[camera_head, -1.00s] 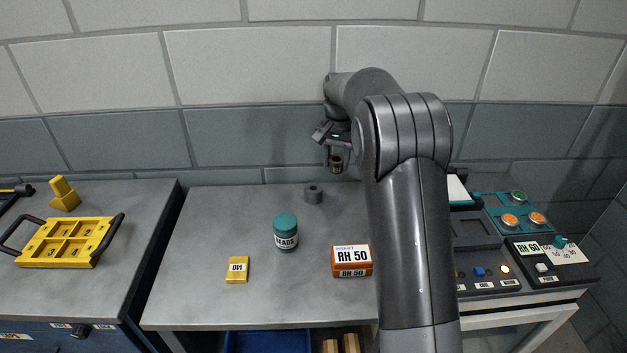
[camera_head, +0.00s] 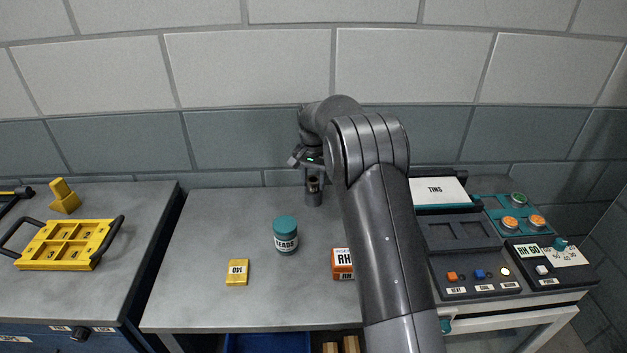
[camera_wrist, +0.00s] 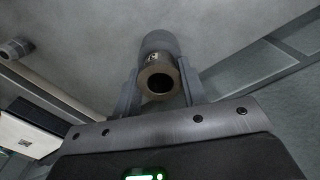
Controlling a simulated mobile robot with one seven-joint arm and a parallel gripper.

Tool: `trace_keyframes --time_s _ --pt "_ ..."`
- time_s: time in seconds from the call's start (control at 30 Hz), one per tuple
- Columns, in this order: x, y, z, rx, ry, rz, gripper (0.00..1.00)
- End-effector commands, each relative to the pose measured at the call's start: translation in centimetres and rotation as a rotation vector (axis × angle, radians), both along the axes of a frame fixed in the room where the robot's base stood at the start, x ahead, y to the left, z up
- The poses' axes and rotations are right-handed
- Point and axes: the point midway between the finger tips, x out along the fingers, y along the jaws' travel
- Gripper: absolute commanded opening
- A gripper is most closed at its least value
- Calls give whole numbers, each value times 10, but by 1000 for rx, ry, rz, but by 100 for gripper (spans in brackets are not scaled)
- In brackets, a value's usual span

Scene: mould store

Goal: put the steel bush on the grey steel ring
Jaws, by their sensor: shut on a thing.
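My gripper (camera_head: 313,180) is shut on the steel bush (camera_head: 314,184), a small dark hollow cylinder. In the wrist view the bush (camera_wrist: 159,84) sits between the two fingers with its open bore facing the camera. The grey steel ring (camera_head: 313,199) stands on the table near the back edge, directly below the bush in the head view. In the wrist view the ring (camera_wrist: 158,42) shows just beyond the bush, partly covered by it. I cannot tell whether the bush and ring touch.
A teal-lidded beads jar (camera_head: 286,238), a yellow block (camera_head: 237,272) and an orange RH 50 box (camera_head: 342,262) stand nearer the front of the table (camera_head: 200,290). A control console (camera_head: 470,262) is at the right. A yellow tray (camera_head: 66,240) lies on the left bench.

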Motion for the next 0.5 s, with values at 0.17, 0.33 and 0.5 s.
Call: trace_keyframes --time_s 0.17,0.33,0.5 --pt "0 0 -3 0 0 0 41" --pt "0 0 -3 0 0 0 55" --pt "0 0 -3 0 0 0 60"
